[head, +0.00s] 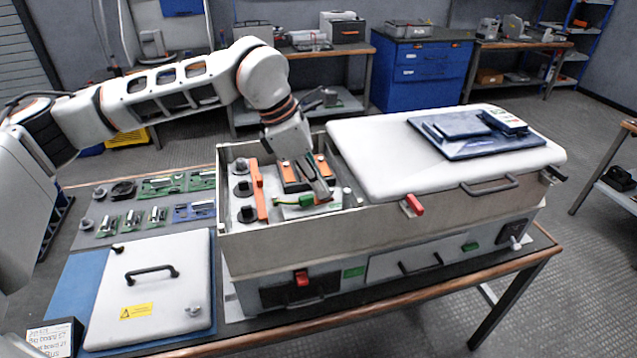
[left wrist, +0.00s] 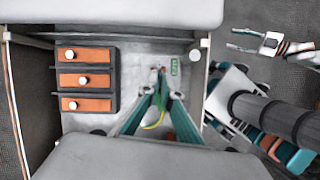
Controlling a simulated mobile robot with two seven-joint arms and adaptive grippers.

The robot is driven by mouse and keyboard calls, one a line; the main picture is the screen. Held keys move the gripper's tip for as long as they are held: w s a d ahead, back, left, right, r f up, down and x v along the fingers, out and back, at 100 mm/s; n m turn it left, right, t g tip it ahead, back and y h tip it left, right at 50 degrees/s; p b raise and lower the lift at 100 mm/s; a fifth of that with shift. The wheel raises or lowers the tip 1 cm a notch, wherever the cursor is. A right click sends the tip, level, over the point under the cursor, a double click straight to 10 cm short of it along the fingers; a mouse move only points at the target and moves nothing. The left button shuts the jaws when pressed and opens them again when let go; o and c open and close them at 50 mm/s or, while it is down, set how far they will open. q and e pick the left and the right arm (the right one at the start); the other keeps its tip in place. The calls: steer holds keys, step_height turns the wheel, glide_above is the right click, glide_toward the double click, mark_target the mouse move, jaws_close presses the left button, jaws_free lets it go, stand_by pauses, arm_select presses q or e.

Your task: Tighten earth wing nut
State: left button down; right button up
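My left gripper (head: 318,187) reaches down into the open cabinet compartment. The left wrist view shows its two teal fingers (left wrist: 160,86) converging with a narrow gap. A small fitting, apparently the earth wing nut (left wrist: 157,69), is at the fingertips, beside a green label (left wrist: 174,68). Whether the fingers touch or grip it I cannot tell. A green-yellow earth cable (left wrist: 153,122) runs between the fingers; its green part also shows in the head view (head: 308,200). My right gripper (left wrist: 231,39) appears in the left wrist view, open and empty, outside the compartment; it is not in the head view.
Orange-fronted blocks with white knobs (left wrist: 85,80) stand left of the fingers. Compartment walls (head: 270,234) surround the left gripper. A white cover (head: 375,160) with a blue tray (head: 440,141) lies to the right. A removed panel (head: 152,285) lies on the bench at left.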

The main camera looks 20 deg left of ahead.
arm_select(q)
steer(key=shift+d, duration=0.1)
steer(key=c, duration=2)
jaws_free()
steer(key=shift+w+d, duration=0.1)
steer(key=v, duration=1.2)
